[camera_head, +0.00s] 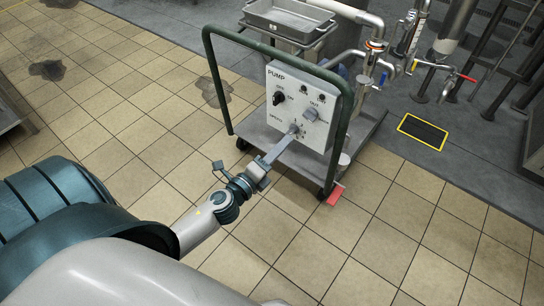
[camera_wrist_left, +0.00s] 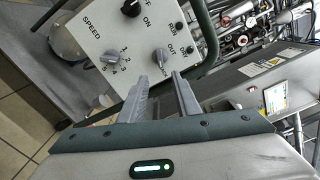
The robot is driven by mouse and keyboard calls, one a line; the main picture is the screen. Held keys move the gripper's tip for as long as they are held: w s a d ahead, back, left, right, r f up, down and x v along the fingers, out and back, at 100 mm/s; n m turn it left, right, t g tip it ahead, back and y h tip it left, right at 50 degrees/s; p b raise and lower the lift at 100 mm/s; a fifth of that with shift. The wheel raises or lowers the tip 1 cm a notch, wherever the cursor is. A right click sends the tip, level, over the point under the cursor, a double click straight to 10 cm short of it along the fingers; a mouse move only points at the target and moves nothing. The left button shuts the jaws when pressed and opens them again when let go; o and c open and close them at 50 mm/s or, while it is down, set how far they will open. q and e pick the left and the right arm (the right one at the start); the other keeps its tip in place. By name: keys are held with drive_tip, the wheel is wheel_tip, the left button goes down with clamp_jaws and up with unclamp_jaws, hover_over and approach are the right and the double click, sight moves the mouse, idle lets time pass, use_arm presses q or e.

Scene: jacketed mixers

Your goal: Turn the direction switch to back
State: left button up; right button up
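The direction switch (camera_head: 311,114) is a grey knob on the right part of the white pump panel (camera_head: 325,85), with an OUT label above it. In the left wrist view the grey direction switch (camera_wrist_left: 163,58) lies just beyond my fingertips, roughly in line with the gap between them. I cannot tell its exact setting. My left gripper (camera_head: 290,134) reaches toward the lower panel; in the left wrist view its two fingers (camera_wrist_left: 160,79) are apart with nothing between them. I cannot tell whether they touch the panel. My right gripper is out of view.
A black on/off knob (camera_wrist_left: 131,8) and a grey speed knob (camera_wrist_left: 108,58) share the panel. A dark green handle frame (camera_head: 211,75) arches around the cart (camera_head: 262,130). Valves and pipes (camera_head: 372,70) stand behind right. Tiled floor (camera_head: 400,230) in front is clear.

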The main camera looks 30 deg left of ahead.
use_arm(q)
drive_tip(key=shift+s+a, duration=0.15)
drive_tip(key=shift+s, duration=1.85)
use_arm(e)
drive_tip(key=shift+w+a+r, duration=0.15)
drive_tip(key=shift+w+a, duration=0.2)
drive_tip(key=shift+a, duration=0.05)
